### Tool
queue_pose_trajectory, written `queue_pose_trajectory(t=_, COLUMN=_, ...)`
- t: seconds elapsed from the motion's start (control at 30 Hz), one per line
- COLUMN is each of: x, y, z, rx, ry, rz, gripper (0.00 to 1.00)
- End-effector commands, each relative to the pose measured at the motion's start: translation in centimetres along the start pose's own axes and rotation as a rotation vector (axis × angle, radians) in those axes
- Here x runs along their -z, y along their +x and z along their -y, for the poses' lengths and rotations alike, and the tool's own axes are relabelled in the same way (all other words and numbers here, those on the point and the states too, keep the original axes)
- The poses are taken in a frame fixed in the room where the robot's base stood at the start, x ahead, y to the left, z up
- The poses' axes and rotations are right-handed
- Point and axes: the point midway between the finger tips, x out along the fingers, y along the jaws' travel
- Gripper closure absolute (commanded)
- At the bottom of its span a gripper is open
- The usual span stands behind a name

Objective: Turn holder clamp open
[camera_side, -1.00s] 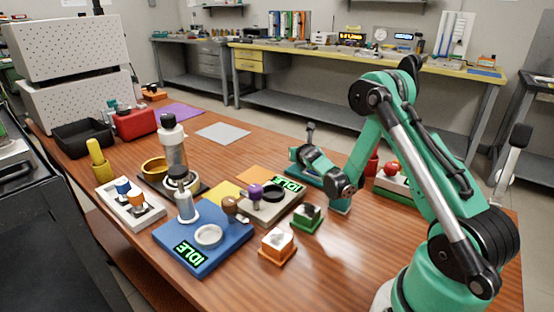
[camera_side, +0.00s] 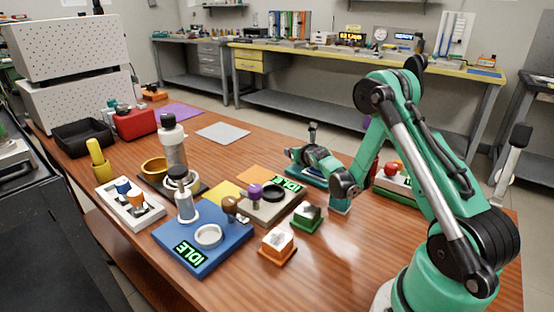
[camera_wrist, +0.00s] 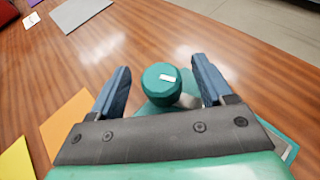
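The holder clamp seems to be the teal round knob (camera_wrist: 161,84) with a white mark on top, at the middle of the wrist view. Below it is a teal base plate (camera_wrist: 283,147), mostly hidden by my gripper. My gripper (camera_wrist: 163,66) is open, with one blue finger on the left of the knob and one on the right. Narrow gaps show between the fingers and the knob. A grey piece shows beside the knob at its lower right. In the side view my gripper (camera_side: 297,154) is over the teal base, which it partly hides.
An orange sheet (camera_wrist: 70,128) and a yellow sheet (camera_wrist: 16,160) lie left of the base. In the side view, a grey station with a purple knob (camera_side: 255,191), a green block (camera_side: 307,217) and an orange block (camera_side: 277,246) stand close by.

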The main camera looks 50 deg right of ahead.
Motion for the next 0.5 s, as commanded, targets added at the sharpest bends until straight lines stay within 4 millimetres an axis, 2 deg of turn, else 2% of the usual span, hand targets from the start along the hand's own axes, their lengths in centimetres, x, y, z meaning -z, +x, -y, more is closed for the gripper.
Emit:
queue_pose_trajectory(t=0.13, x=0.0, y=-0.7, z=0.0, rx=0.000, ry=0.000, rz=0.000, gripper=0.27)
queue_pose_trajectory(t=0.27, x=0.0, y=-2.8, z=0.0, rx=-0.001, ry=-0.001, rz=-0.001, gripper=0.27)
queue_pose_trajectory(t=0.5, x=-3.2, y=-4.4, z=0.0, rx=0.000, ry=0.000, rz=0.000, gripper=0.27)
